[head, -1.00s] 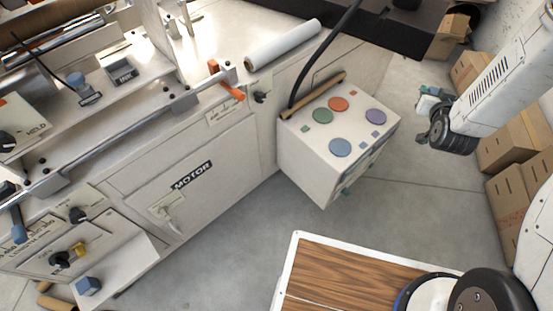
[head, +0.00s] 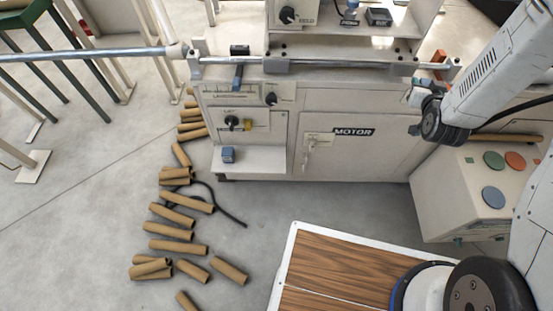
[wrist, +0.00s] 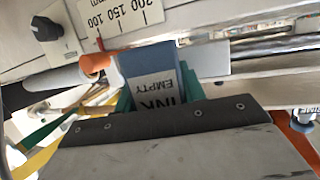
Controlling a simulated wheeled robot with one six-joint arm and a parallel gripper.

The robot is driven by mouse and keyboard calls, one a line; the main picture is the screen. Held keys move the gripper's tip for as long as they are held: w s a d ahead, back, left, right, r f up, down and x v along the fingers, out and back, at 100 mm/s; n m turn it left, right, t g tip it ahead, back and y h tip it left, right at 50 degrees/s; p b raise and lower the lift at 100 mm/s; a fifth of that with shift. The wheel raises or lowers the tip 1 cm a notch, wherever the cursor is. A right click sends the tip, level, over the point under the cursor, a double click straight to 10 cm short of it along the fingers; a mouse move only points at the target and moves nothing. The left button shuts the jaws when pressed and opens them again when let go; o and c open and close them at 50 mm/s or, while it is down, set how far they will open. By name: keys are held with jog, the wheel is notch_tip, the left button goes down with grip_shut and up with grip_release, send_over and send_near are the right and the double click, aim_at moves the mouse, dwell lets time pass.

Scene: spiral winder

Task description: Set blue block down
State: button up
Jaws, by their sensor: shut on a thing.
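A blue block (wrist: 152,68) with a white label reading "INK" and "EMPTY" is held in my gripper (wrist: 155,82) in the wrist view. The green fingers are shut on its sides. The printed scale plate and an orange-tipped rod show close beyond it; I cannot tell whether the block touches anything. In the head view my gripper (head: 419,92) is small, over the right end of the machine front, and the held block is not clear there.
The white cabinet (head: 440,195) at right has round coloured pads on top. The MOTOR panel (head: 352,150) is left of it. A steel bar (head: 330,67) runs along the machine. Several cardboard tubes (head: 187,202) and a black cable lie on the floor at left.

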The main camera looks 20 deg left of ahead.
jog(key=a+f+y, duration=0.1)
jog(key=a+f, duration=0.1)
jog(key=a, duration=0.2)
jog(key=s+a+f+n+y, duration=0.1)
jog(key=a+f, duration=0.2)
jog(key=a, duration=0.1)
jog(key=s+a+f+n, duration=0.1)
jog(key=a+f, duration=0.1)
jog(key=a, duration=0.2)
jog(key=shift+s+f+g+y, duration=0.2)
jog(key=shift+g+y, duration=0.1)
jog(key=shift+y, duration=0.1)
jog(key=s+a+f+n+g+y, duration=0.3)
jog(key=s+a+f+n+y, duration=0.2)
jog(key=s+a+f, duration=0.8)
jog(key=s+a+f+n+g+y, duration=0.35)
jog(key=s+a+f, duration=0.8)
jog(key=a, duration=0.45)
send_over(265, 156)
jog(key=s, duration=0.2)
jog(key=shift+w+d+f+n+y, duration=0.2)
jog(key=shift+f+n+y, duration=0.15)
jog(key=shift+f+n, duration=0.15)
jog(key=shift+w+a+f, duration=0.1)
jog(key=shift+w+a, duration=0.1)
jog(key=shift+w, duration=0.4)
jog(key=shift+w+f, duration=0.15)
jog(key=shift+f, duration=1.6)
jog(key=shift+f, duration=0.15)
